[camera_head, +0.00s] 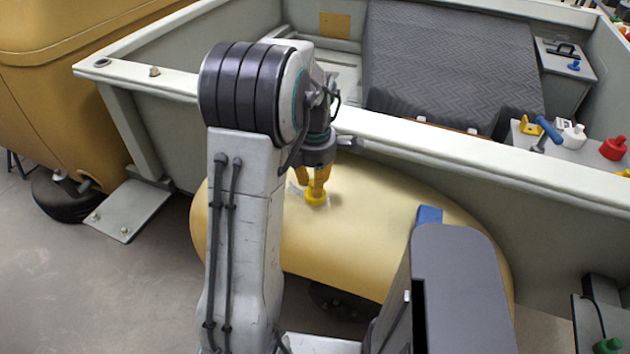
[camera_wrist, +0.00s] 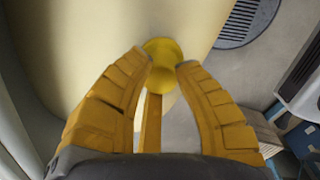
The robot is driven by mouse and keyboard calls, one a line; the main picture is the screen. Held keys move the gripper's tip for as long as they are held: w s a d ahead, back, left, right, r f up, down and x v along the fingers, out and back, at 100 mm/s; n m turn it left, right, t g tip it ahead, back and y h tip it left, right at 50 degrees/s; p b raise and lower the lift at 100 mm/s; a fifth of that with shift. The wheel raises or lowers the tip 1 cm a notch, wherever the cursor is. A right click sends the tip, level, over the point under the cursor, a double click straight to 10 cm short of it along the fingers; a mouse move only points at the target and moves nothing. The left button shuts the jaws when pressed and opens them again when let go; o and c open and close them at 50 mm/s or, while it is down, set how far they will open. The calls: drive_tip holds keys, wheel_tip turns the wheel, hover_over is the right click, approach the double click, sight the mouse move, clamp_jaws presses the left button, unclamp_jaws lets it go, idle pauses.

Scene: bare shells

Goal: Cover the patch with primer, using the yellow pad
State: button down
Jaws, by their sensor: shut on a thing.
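My gripper (camera_head: 318,183) is shut on the yellow pad (camera_head: 315,199), holding it by its knob. It points down at the top of the tan, rounded shell (camera_head: 375,225). The pad is at or very close to the shell surface; I cannot tell if it touches. A pale grey-white patch (camera_head: 297,189) shows around the pad, partly hidden by the pad and fingers.
A grey-walled bay with a pale rail (camera_head: 430,148) runs behind the shell. A small side shelf at right holds a blue-handled tool (camera_head: 548,132), a white container (camera_head: 573,136) and a red one (camera_head: 613,148). A large ochre body (camera_head: 70,90) stands at left. Floor (camera_head: 90,290) is clear at lower left.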

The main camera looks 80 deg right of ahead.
drive_tip(key=shift+f+b, duration=0.95)
drive_tip(key=shift+f, duration=0.25)
drive_tip(key=shift+d, duration=0.1)
drive_tip(key=shift+s+d+r+p, duration=0.1)
drive_tip(key=shift+s+d+p, duration=0.1)
drive_tip(key=shift+d+p, duration=0.35)
drive_tip(key=shift+s+d+r+p, duration=0.15)
drive_tip(key=shift+d+p, duration=0.2)
drive_tip(key=shift+d, duration=0.4)
drive_tip(key=shift+s+d+f+p, duration=0.1)
drive_tip(key=shift+s+d+p, duration=0.15)
drive_tip(key=shift+d+p, duration=0.55)
drive_tip(key=shift+s+d+f+p, duration=0.1)
drive_tip(key=shift+s+d+p, duration=0.15)
drive_tip(key=shift+d, duration=0.9)
drive_tip(key=shift+s+d+r+p, duration=0.1)
drive_tip(key=shift+s+d+p, duration=0.05)
drive_tip(key=shift+d+p, duration=0.4)
drive_tip(key=shift+s+d+p, duration=0.1)
drive_tip(key=shift+d+p, duration=0.35)
drive_tip(key=shift+d, duration=0.2)
drive_tip(key=shift+w+d, duration=0.15)
